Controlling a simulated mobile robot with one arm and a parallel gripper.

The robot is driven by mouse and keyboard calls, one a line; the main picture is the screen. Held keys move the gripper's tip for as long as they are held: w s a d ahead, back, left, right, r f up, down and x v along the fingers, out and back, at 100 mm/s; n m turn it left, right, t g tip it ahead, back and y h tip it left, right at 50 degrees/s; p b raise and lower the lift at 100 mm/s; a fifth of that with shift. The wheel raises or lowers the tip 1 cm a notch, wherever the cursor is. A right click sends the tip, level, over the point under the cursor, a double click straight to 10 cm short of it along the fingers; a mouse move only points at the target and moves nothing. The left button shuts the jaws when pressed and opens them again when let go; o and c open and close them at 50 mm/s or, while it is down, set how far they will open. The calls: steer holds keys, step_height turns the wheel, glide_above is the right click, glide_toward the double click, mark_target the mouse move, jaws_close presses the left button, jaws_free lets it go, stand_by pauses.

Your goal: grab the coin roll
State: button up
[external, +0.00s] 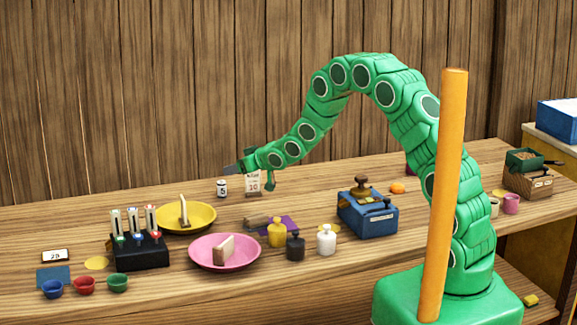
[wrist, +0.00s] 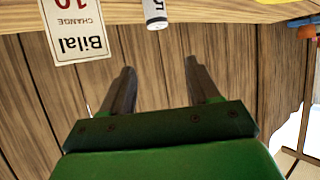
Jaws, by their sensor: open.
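A small white upright cylinder marked 5, with dark bands at its ends (external: 222,188), stands at the back of the wooden counter; it looks like the coin roll. In the wrist view this cylinder (wrist: 155,12) appears upside down at the top edge, partly cut off, beyond and roughly between the fingertips. My gripper (external: 231,168) is in the air just above and beside it, apart from it. In the wrist view my gripper (wrist: 160,68) has its two fingers spread with nothing between them.
A "Bilal Change 10" card (wrist: 75,28) stands close beside the cylinder. Yellow (external: 203,217) and pink (external: 210,264) pans, a brown roll-like piece (external: 257,219), several bottles and a blue box (external: 367,216) stand nearer the front. The plank wall is close behind.

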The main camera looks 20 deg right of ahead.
mark_target(224, 182)
step_height(224, 182, down, 4)
steer(key=shift+r, duration=0.1)
steer(key=shift+x, duration=3.95)
steer(key=shift+s, duration=0.15)
steer(key=shift+c, duration=0.2)
jaws_close()
